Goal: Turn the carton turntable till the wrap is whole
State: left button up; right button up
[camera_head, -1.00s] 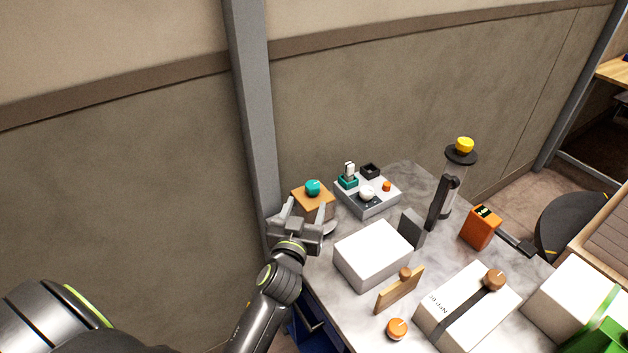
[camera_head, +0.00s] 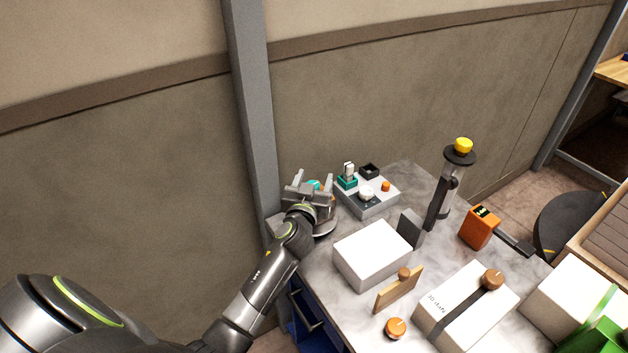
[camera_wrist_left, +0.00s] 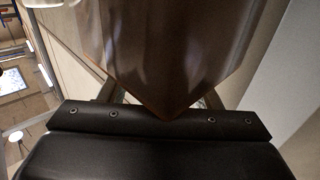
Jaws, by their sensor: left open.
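The carton with a teal knob (camera_head: 314,185) on top stands on a grey round turntable (camera_head: 325,229) at the table's far left corner. My left gripper (camera_head: 313,179) is open in front of the carton and hides most of it. In the left wrist view the carton (camera_wrist_left: 160,55) shows as a brown, glossy corner between the two spread fingers. I cannot tell whether the fingers touch it. How far the wrap reaches around is hidden. My right gripper is not in view.
A grey control box (camera_head: 368,196) with knobs stands just right of the turntable. A white ream (camera_head: 372,254) lies nearer, with a wooden block (camera_head: 399,290) beside it. A dark post (camera_head: 441,195) with a yellow top stands farther right. A wall and grey pillar (camera_head: 252,120) rise close behind.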

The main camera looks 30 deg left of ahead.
pick_arm(q)
grip_shut()
jog(key=shift+r+m+h+p, duration=0.1)
jog(key=shift+m+h+p, duration=0.45)
jog(key=shift+p, duration=0.25)
jog(key=shift+d+h+p, duration=0.1)
jog(key=shift+h+p, duration=0.2)
jog(key=shift+h, duration=0.15)
jog(key=shift+m, duration=0.25)
grip_release()
